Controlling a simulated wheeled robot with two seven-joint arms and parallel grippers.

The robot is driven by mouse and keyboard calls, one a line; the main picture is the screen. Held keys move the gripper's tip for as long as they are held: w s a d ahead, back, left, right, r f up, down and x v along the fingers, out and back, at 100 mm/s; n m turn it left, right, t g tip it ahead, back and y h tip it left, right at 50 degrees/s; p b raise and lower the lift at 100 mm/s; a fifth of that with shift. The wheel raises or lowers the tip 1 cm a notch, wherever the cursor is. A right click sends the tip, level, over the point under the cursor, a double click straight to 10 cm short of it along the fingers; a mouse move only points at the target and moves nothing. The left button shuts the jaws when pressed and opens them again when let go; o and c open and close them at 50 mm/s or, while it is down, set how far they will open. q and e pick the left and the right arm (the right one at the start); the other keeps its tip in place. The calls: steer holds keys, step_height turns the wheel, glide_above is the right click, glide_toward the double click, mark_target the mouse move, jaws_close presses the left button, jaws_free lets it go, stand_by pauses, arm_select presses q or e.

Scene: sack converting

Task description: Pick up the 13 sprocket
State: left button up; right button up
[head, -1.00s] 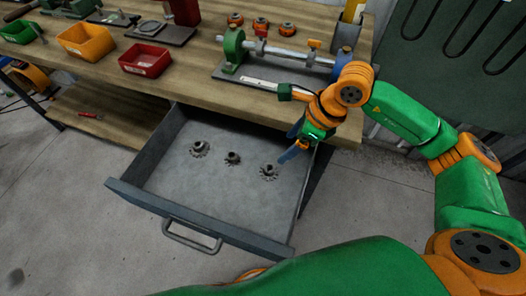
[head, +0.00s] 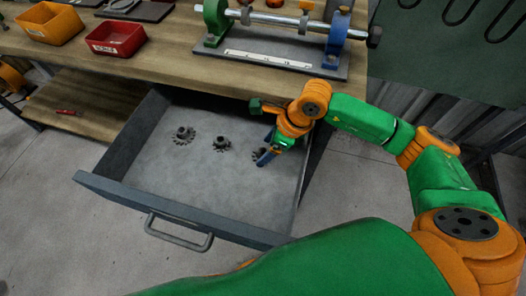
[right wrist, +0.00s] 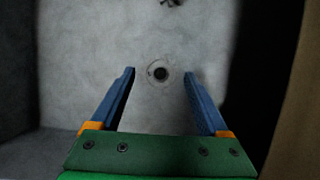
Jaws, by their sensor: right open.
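Three grey toothed sprockets lie apart in the open drawer in the head view: a left one (head: 184,134), a middle one (head: 222,144) and a right one (head: 259,156). I cannot read any number on them. My right gripper (head: 267,150) is open and empty above the right sprocket, partly covering it. In the right wrist view one sprocket's round hub (right wrist: 160,74) lies between the tips of the two blue fingers, apart from both. Part of another sprocket (right wrist: 171,2) shows at the top edge. My left gripper is not in view.
The drawer (head: 170,205) has raised walls and a front handle (head: 178,236). The workbench (head: 165,70) overhangs its back. On the bench stand a shaft fixture (head: 270,62), a red bin (head: 117,40) and a yellow bin (head: 48,24). The drawer's front floor is clear.

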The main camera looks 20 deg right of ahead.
steer(key=shift+w+a+f, duration=0.2)
steer(key=shift+f, duration=0.45)
steer(key=c, duration=1.2)
steer(key=shift+r, duration=0.15)
steer(key=shift+r, duration=0.4)
steer(key=s+a+r, duration=0.9)
steer(key=s+r, duration=0.1)
steer(key=r, duration=0.2)
steer(key=shift+s+a, duration=0.15)
steer(key=shift+s, duration=0.1)
